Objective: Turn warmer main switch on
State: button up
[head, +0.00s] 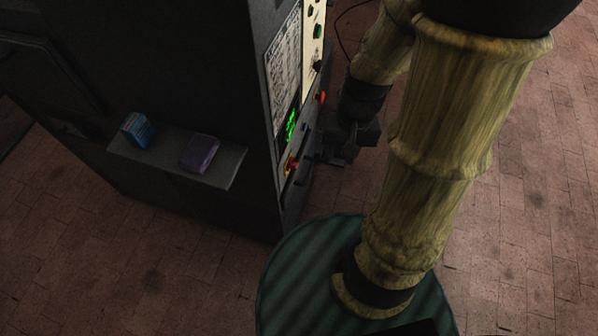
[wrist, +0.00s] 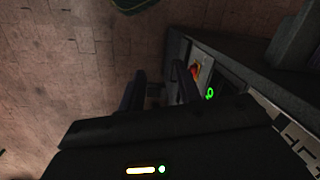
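The black machine (head: 180,75) has a control panel on its right-hand face. A red rotary-looking switch (head: 291,164) sits low on that panel, below a lit green display (head: 291,126). In the wrist view the red-orange switch (wrist: 196,69) and the green display (wrist: 210,94) lie just right of my fingers. I cannot tell which control is the warmer main switch, or the red switch's setting. My gripper (head: 335,152) is beside the panel, to its right in the head view. In the wrist view my gripper (wrist: 158,88) has its fingers apart with nothing visibly held.
A shelf (head: 225,170) juts from the machine's front, holding a blue box (head: 137,130) and a purple box (head: 199,153). A red button (head: 321,97) and a green button (head: 318,31) are higher on the panel. Brick-patterned floor (head: 530,220) is clear at right.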

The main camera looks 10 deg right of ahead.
aim_at(298, 166)
notch_tip(298, 166, down, 18)
jog(key=m+g+y+b, duration=0.1)
jog(key=m+y+b, duration=0.5)
jog(key=y+b, duration=0.55)
jog(key=w+d+f+m+t+y+b, duration=0.2)
jog(key=w+d+f+m+t+b, duration=0.3)
jog(key=d+f+t+b, duration=0.3)
notch_tip(298, 166, down, 2)
jog(key=m+t+b, duration=0.1)
jog(key=t+b, duration=0.1)
jog(key=b, duration=0.1)
jog(key=shift+w+d+m+t+y, duration=0.3)
jog(key=shift+d+m+t+y, duration=0.05)
jog(key=shift+d+m+t, duration=0.05)
jog(key=shift+w+a, duration=0.1)
jog(key=x, duration=1.7)
jog(key=shift+a+f+b, duration=0.1)
jog(key=shift+b, duration=0.2)
